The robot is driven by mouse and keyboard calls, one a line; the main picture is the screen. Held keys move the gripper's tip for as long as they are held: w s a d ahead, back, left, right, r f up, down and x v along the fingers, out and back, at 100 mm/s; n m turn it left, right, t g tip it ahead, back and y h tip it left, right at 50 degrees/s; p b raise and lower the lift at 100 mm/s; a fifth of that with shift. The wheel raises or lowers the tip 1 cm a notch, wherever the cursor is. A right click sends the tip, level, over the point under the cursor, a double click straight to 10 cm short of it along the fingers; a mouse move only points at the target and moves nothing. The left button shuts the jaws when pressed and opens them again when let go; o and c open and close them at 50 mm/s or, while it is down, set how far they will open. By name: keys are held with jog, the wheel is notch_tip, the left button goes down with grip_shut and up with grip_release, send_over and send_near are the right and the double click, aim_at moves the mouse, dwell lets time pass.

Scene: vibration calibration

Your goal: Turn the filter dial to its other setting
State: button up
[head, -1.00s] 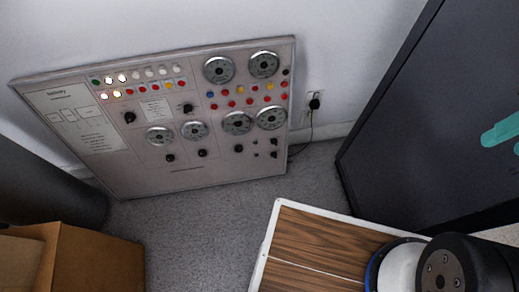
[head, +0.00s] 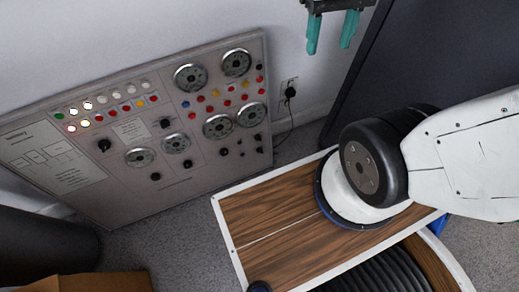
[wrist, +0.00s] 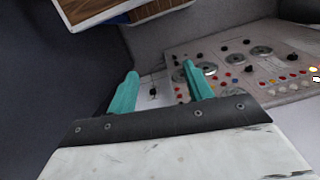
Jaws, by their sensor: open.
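A grey control panel (head: 215,178) leans against the wall at the left in the head view. It carries several black knobs, among them a larger one (head: 104,146) at the left and another (head: 165,124) near the middle. The labels are too small to read, so I cannot tell which is the filter dial. My gripper (head: 330,42) is open and empty, with teal fingers pointing down, at the top right of the panel and apart from it. In the wrist view the panel (wrist: 285,58) lies beyond and right of my gripper (wrist: 160,70).
Round gauges (head: 190,77) and rows of coloured lamps share the panel. A wall socket (head: 290,92) with a black plug and cable is right of it. A dark cabinet (head: 405,70) stands at the right. A cardboard box (head: 95,285) is at lower left. Grey carpet lies in front.

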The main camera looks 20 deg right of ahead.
jog(key=w+f+m+g+y, duration=0.4)
jog(key=w+f+m, duration=0.1)
jog(key=w+f, duration=0.75)
jog(key=m+t+y, duration=0.5)
jog(key=m+y, duration=0.1)
jog(key=m, duration=1.8)
send_over(261, 151)
jog(key=s+d, duration=0.4)
jog(key=s, duration=0.1)
notch_tip(261, 151, down, 57)
notch_tip(261, 151, down, 4)
jog(key=m, duration=0.2)
jog(key=w+a+f+m, duration=0.1)
jog(key=f+m, duration=0.1)
jog(key=f, duration=0.1)
jog(key=w+a+f+m+t+h, duration=0.1)
jog(key=w+f+m, duration=0.1)
jog(key=f, duration=0.1)
jog(key=w+a+f+m+t, duration=0.1)
jog(key=f+m, duration=0.1)
jog(key=f, duration=0.1)
jog(key=shift+w+a+h, duration=0.1)
jog(key=shift+w+h, duration=0.3)
jog(key=shift+r, duration=0.1)
